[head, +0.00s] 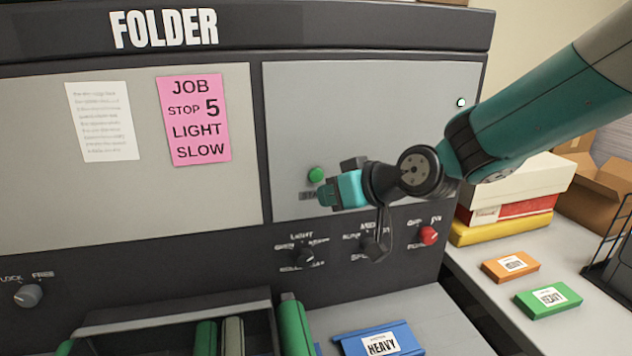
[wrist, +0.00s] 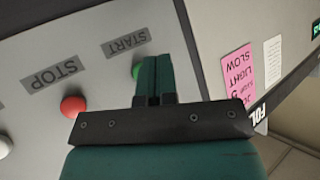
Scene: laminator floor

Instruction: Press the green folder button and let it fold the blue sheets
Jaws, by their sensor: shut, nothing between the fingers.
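The green button (head: 316,175) is on the grey panel of the folder (head: 163,28), above a partly covered label. My gripper (head: 326,194) is shut and empty, its fingertips just below and right of the button in the head view. In the upside-down wrist view, my shut fingertips (wrist: 154,60) partly cover the green button (wrist: 136,70) beside the START label (wrist: 125,42). I cannot tell whether they touch it. A blue item (head: 343,346) labelled HEAVY lies at the bottom of the head view; I cannot tell whether it is sheets.
A red button (wrist: 73,106) sits by the STOP label (wrist: 55,73). A pink note (head: 194,120) reads JOB STOP 5 LIGHT SLOW. Orange (head: 510,266) and green (head: 548,300) packs lie at right.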

